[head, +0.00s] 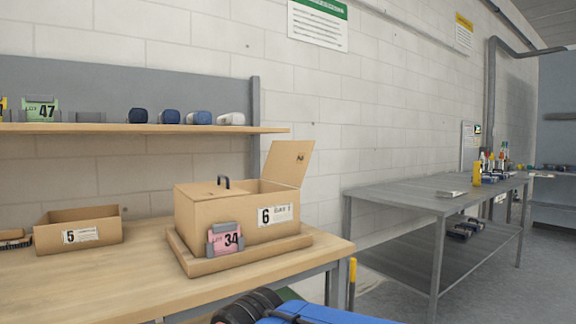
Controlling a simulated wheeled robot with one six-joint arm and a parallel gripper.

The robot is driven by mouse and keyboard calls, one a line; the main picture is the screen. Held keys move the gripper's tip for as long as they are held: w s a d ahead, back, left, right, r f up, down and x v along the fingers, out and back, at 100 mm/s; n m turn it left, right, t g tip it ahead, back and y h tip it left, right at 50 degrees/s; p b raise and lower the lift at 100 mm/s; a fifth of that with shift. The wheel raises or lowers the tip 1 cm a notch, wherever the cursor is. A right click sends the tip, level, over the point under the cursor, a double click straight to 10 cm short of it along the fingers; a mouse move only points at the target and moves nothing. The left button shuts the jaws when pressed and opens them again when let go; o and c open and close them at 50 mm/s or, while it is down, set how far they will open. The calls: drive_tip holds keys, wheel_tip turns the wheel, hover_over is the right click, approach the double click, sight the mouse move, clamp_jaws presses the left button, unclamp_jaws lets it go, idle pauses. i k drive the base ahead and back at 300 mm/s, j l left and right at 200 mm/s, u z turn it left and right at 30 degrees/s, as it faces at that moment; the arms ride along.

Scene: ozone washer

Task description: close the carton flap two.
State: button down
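A cardboard carton (215,219) labelled 6 sits on a shallow tan base (277,249) at the right end of the wooden bench. One flap (288,163) stands up and leans outward at the carton's right side, so it is open. The left part of the top looks covered by a flat panel (200,189). A small dark handle shows near the middle of the top. The inside is mostly hidden by the front wall. A blue and black part at the bottom edge looks like my arm; my gripper's fingers are not in view.
A pink card (226,239) marked 34 stands in a grey holder before the carton. An open box (78,234) labelled 5 is to the left. A shelf (150,129) hangs above the bench. A grey metal table (410,195) stands right, beyond a gap.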

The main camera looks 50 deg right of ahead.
sight(287, 161)
drive_tip(key=k+l, duration=0.1)
drive_tip(key=l, duration=0.35)
drive_tip(key=k+l+u, duration=0.1)
drive_tip(key=l, duration=0.35)
drive_tip(key=k+l, duration=0.1)
drive_tip(key=l, duration=0.3)
drive_tip(key=k+l+u, duration=0.1)
drive_tip(key=l, duration=0.35)
drive_tip(key=k+l, duration=0.1)
drive_tip(key=l, duration=0.3)
drive_tip(key=l+u, duration=0.25)
drive_tip(key=l, duration=1.45)
drive_tip(key=k+l, duration=0.2)
drive_tip(key=k, duration=0.35)
